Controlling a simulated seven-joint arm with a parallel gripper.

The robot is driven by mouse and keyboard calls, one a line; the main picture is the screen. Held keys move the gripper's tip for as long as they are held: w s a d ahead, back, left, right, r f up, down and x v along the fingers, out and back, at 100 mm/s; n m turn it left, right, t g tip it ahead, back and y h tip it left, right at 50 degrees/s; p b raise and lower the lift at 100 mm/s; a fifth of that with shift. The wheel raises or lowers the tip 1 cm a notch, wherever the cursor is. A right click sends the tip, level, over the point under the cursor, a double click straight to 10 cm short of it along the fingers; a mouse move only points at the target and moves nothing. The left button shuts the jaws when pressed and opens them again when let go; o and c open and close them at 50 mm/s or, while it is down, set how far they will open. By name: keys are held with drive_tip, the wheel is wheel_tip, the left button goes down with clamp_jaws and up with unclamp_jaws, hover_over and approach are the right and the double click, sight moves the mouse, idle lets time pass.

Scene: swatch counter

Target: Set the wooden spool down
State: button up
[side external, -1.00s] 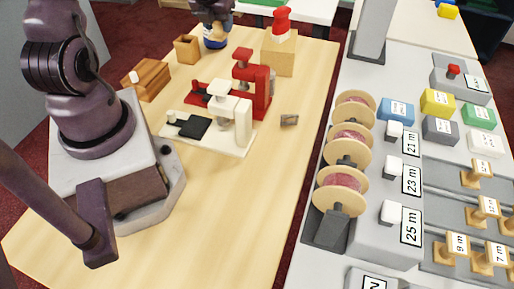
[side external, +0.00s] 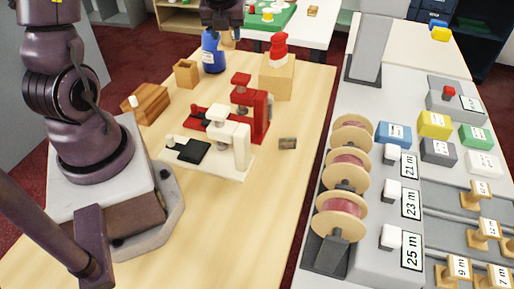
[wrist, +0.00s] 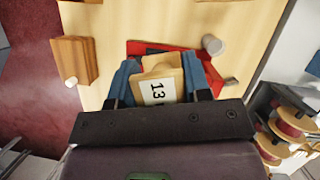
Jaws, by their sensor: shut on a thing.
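The wooden spool (wrist: 160,68) is pale tan with a white label reading 13. In the wrist view it sits between the blue fingers of my gripper (wrist: 163,82), which is shut on it. The spool's lower part is hidden behind the gripper body. In the side view my gripper (side external: 226,32) is at the top, at the far end of the wooden table (side external: 285,190). A tan part of the spool (side external: 228,40) shows under it. It appears held above the surface.
A blue upright thing (side external: 211,52) shows beside my gripper. A small wooden box (side external: 186,74), a red press (side external: 258,110), a white press (side external: 235,150) and a wooden block with a red-topped item (side external: 278,78) stand nearby. The table's right front is mostly clear. Ribbon reels (side external: 341,215) stand on the grey counter.

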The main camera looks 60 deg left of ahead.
drive_tip(key=d+n+g+h, duration=0.1)
drive_tip(key=d+n+g, duration=0.5)
drive_tip(key=d+n, duration=1.3)
drive_tip(key=s+d+n+h, duration=0.3)
drive_tip(key=s+d+n, duration=0.2)
drive_tip(key=d+n, duration=0.3)
drive_tip(key=s+d+n+h, duration=0.3)
drive_tip(key=s+d+n, duration=0.3)
drive_tip(key=d, duration=0.5)
drive_tip(key=shift+t, duration=0.3)
drive_tip(key=shift+w+a+f, duration=0.1)
drive_tip(key=shift+f, duration=10.1)
drive_tip(key=shift+f, duration=0.15)
drive_tip(key=o, duration=1)
